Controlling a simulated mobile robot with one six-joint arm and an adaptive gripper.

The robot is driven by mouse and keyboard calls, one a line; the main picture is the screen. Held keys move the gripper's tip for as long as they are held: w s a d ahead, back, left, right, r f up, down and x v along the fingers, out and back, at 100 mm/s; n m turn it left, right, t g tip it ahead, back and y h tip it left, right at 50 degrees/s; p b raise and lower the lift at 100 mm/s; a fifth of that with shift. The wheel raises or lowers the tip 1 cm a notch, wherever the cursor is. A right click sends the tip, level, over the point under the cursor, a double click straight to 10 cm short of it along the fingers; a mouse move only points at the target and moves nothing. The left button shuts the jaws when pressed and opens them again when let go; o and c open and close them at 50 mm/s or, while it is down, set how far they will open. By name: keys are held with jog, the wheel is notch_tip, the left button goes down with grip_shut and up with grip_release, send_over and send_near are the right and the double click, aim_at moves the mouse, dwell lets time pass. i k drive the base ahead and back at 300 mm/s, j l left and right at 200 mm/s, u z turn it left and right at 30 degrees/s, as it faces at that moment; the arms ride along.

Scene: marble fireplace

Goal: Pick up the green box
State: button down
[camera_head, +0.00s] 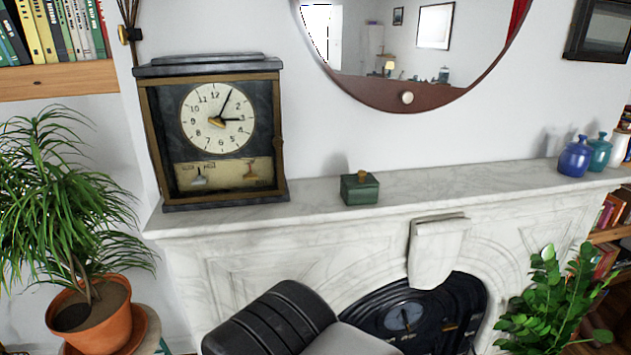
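The green box (360,190) is small and dark green, with a brown knob on its lid. It sits upright on the white marble mantel (430,186), right of the clock and below the round mirror. Nothing touches it from above. My gripper's fingers are not in view.
A large dark clock (217,130) stands on the mantel left of the box. Blue (575,157) and teal (600,152) vases stand at the far right. A round mirror (390,92) hangs above. Potted plants flank the fireplace. The mantel between box and vases is clear.

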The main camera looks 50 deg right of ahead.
aim_at(352, 197)
jog(key=z, duration=1.65)
